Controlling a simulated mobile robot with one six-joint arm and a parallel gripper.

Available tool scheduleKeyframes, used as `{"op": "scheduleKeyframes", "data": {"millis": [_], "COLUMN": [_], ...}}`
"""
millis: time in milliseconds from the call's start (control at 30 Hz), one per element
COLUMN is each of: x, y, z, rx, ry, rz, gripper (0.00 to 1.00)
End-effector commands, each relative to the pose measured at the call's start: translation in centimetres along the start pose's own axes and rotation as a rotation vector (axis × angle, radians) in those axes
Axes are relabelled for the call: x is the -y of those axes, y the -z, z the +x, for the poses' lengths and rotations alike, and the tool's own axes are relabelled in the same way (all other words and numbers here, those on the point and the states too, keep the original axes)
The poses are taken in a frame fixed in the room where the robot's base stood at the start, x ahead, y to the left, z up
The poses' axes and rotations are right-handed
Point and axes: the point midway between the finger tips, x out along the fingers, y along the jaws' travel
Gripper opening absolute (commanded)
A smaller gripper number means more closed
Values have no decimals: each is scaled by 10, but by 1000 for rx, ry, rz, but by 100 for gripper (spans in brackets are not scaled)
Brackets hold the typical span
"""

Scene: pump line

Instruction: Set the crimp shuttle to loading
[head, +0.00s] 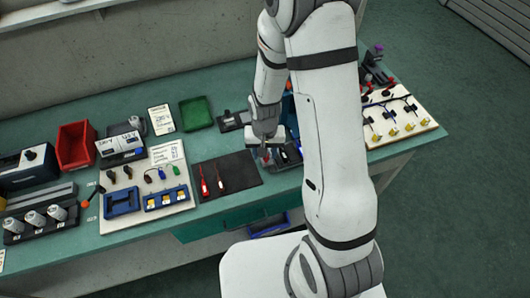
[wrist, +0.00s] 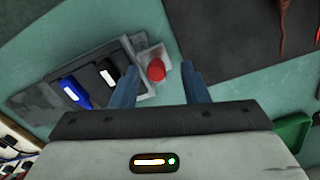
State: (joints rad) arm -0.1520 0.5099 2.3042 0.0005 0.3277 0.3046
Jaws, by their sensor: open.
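My gripper (head: 265,148) is open above the bench, just right of the dark mat. In the wrist view its two blue-grey fingers (wrist: 160,68) point to either side of a round red knob (wrist: 156,71). The knob sits on a small pale block (wrist: 150,58) at the end of a dark fixture (wrist: 50,100). This looks like the crimp shuttle, but I cannot tell for sure, nor which position it is in. The fixture carries a blue-handled piece (wrist: 76,93) and a black one (wrist: 108,73). I cannot tell whether the fingers touch the knob. My arm hides part of this area in the head view.
A dark mat (head: 240,180) with red-handled tools lies left of my gripper. A green tray (head: 196,114) and a red bin (head: 76,143) stand further left. A white board with yellow connectors (head: 410,127) is to the right. Bare green bench shows around the fixture.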

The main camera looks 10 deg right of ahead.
Motion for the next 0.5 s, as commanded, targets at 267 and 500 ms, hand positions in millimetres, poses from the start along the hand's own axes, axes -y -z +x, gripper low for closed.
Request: {"op": "scheduleKeyframes", "data": {"millis": [267, 500], "x": [0, 0], "y": [1, 0], "z": [-39, -67], "rx": [-6, -4], "ry": [2, 1], "rz": [1, 0], "gripper": [41, 41]}}
